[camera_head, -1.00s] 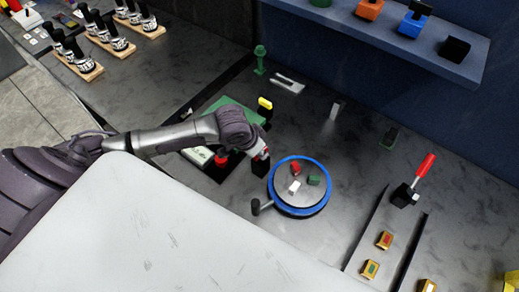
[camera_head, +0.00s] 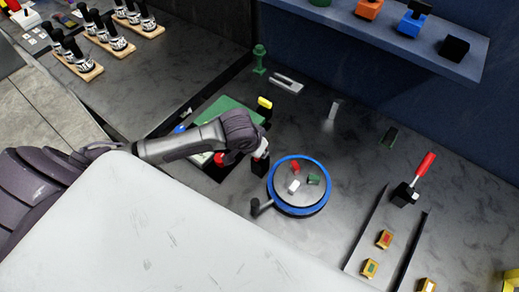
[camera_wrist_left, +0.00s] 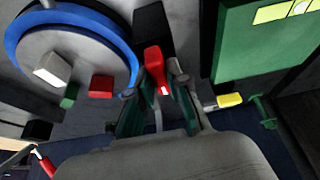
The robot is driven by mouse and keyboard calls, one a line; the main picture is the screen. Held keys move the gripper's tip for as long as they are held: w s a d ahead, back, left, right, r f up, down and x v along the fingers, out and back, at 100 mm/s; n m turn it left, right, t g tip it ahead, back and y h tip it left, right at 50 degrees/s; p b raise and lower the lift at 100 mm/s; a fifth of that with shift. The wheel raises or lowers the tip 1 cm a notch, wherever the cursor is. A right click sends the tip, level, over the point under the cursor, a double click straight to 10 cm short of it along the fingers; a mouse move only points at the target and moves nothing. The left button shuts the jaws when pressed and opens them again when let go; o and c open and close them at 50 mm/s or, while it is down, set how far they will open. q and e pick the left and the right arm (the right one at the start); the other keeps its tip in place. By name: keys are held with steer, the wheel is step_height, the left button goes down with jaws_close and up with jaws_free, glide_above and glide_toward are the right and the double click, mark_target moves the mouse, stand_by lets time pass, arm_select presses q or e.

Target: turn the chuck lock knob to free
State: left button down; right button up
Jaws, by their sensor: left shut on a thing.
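A black block (camera_wrist_left: 153,28) lies just behind the knob, and this block also shows in the head view (camera_head: 259,167). In the head view my left gripper (camera_head: 260,152) is over the block, left of the round blue-rimmed chuck (camera_head: 325,196), and mostly hides the knob. Red, white and green jaws sit on the chuck's grey face. My right gripper is not in view.
A green box (camera_head: 218,110) and a yellow-topped switch (camera_head: 265,103) are close behind my left arm. A black-knobbed lever (camera_head: 256,206) sticks out at the chuck's front left. A red-handled lever (camera_head: 424,165) stands at right. The bench behind the chuck is mostly clear.

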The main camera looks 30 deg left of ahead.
arm_select(q)
steer(key=c, duration=1.1)
jaws_free()
steer(key=v, duration=1.2)
